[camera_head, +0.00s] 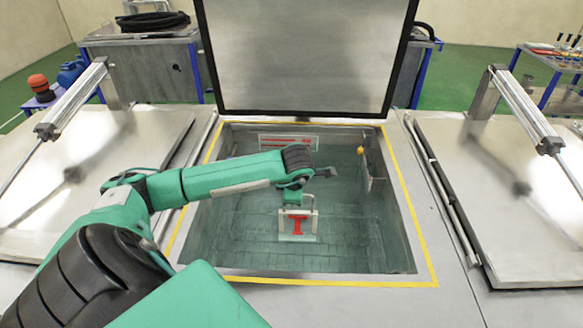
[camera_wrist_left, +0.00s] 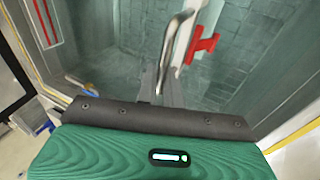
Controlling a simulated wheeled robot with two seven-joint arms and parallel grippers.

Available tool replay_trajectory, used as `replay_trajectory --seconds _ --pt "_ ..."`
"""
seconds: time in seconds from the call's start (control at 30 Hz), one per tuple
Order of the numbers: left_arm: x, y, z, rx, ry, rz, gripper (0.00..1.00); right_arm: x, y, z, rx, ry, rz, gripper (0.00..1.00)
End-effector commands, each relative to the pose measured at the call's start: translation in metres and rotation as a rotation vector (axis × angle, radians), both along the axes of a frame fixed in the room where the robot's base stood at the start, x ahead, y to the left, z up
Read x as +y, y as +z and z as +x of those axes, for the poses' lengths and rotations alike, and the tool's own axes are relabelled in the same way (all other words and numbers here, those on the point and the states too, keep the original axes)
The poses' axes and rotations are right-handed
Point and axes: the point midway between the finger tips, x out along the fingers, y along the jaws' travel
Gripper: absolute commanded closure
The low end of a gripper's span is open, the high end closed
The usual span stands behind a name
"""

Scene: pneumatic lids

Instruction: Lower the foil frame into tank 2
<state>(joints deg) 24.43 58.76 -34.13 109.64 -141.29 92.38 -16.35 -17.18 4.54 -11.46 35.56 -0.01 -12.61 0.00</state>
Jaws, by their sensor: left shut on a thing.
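The foil frame (camera_head: 285,222) is a small pale frame with a red T-shaped piece in it. It hangs over the open middle tank (camera_head: 410,258), inside the outline of its opening. My left gripper (camera_head: 297,204) is shut on the frame's top bar. In the left wrist view the gripper's fingers (camera_wrist_left: 160,88) meet a bent silver bar of the frame (camera_wrist_left: 188,17), with the red piece (camera_wrist_left: 203,46) beside it. Whether the frame touches the water I cannot tell. No tank number is readable. My right gripper is not in view.
The middle lid (camera_head: 305,55) stands raised behind the tank. Closed lids with slanted cylinders lie at left (camera_head: 60,200) and right (camera_head: 530,220). A yellow border (camera_head: 300,281) rings the opening. A red-and-white sign (camera_head: 288,141) and a small yellow ball (camera_head: 360,150) are inside.

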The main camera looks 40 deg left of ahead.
Motion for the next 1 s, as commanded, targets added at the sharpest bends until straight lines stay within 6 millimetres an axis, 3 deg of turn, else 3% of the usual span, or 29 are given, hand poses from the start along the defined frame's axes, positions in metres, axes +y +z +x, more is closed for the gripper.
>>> replay_trajectory --seconds 1.0 --pt "0.000 -0.082 0.000 -0.001 0.000 0.001 1.00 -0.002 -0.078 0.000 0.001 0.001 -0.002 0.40"
